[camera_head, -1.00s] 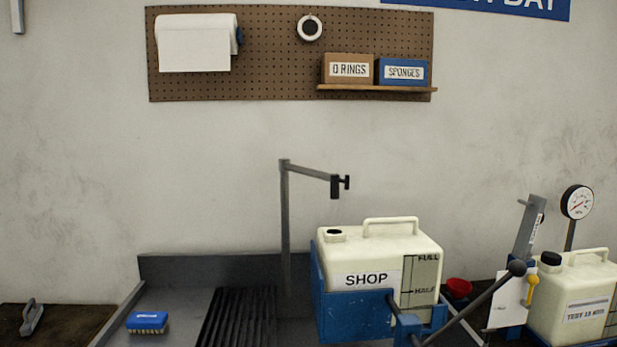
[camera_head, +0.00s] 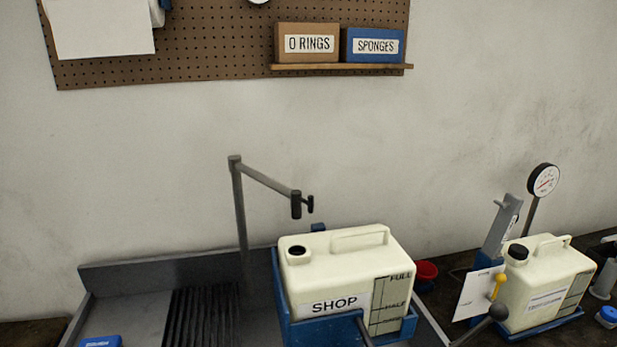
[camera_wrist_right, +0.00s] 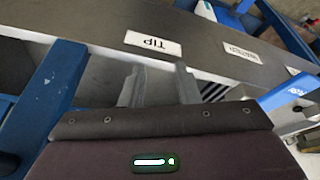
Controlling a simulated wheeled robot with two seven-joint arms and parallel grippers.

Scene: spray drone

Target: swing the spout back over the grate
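The spout (camera_head: 268,183) is a thin grey arm on top of an upright post in the head view. It reaches right and toward me from the post, and its short dark nozzle (camera_head: 296,205) hangs above the cream SHOP jug (camera_head: 330,268), near its open filler hole. The dark slatted grate (camera_head: 200,318) lies in the sink left of the jug, partly cut off by the frame's lower edge. Neither gripper shows in the head view. In the right wrist view my right gripper (camera_wrist_right: 160,84) has its two grey fingers apart with nothing between them.
The jug sits in a blue cradle (camera_head: 283,305). A blue brush (camera_head: 100,341) lies at lower left. A TIP label (camera_wrist_right: 153,43) shows in the wrist view.

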